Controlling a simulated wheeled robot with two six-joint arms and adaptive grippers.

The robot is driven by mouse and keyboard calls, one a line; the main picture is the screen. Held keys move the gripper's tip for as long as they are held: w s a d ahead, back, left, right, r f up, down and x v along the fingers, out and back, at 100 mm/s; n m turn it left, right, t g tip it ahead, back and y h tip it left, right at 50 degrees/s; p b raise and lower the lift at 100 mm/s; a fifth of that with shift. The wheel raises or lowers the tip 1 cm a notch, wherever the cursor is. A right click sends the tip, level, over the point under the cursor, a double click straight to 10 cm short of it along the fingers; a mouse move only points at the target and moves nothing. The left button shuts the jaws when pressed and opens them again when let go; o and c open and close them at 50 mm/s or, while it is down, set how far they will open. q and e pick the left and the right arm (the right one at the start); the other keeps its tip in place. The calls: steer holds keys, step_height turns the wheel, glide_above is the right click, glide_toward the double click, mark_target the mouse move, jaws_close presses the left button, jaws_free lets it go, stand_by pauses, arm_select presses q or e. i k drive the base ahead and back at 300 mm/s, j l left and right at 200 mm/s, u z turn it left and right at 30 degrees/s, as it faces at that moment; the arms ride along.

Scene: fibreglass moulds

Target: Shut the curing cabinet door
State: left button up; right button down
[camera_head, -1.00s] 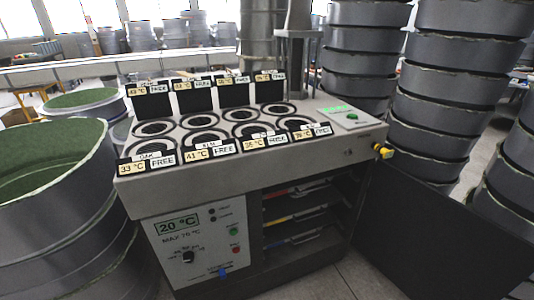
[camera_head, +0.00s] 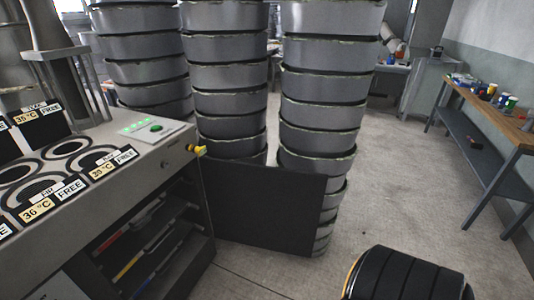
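The curing cabinet (camera_head: 178,152) stands at the left, partly cut off by the picture's edge. Its door (camera_head: 265,208) is a flat dark panel that stands wide open, swung out to the right of the cabinet's front corner. The open front shows dark shelves with coloured-edged trays (camera_head: 145,250). A yellow knob-like part (camera_head: 200,150) sticks out at the cabinet's top right corner, above the door's hinge side. Neither gripper shows. A black rounded part of my own arm is at the bottom right, apart from the door in the picture.
Tall stacks of grey ring moulds (camera_head: 320,110) stand close behind the door. The concrete floor (camera_head: 410,190) to the right is clear. A wooden-topped workbench (camera_head: 495,105) with small containers stands along the right wall.

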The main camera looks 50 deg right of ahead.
mark_target(278, 209)
steer(key=l+u, duration=0.15)
steer(key=l, duration=0.4)
steer(key=k+l+u, duration=0.15)
steer(key=l, duration=0.35)
steer(key=k+l+u, duration=0.15)
steer(key=l, duration=0.4)
steer(key=k+l+u, duration=0.15)
steer(key=l, duration=0.35)
steer(key=k+l+u, duration=0.1)
steer(key=l, duration=0.35)
steer(key=k+l+u, duration=0.15)
steer(key=k+l, duration=0.15)
steer(key=l, duration=0.15)
steer(key=k+l+u, duration=0.15)
steer(key=l, duration=0.3)
steer(key=k+l+u, duration=0.15)
steer(key=k+l, duration=0.15)
steer(key=l, duration=0.15)
steer(key=l+u, duration=0.1)
steer(key=l, duration=0.45)
steer(key=l+u, duration=0.15)
steer(key=l, duration=0.4)
steer(key=k+l+u, duration=0.1)
steer(key=l, duration=0.45)
steer(key=k+l+u, duration=0.15)
steer(key=l, duration=0.4)
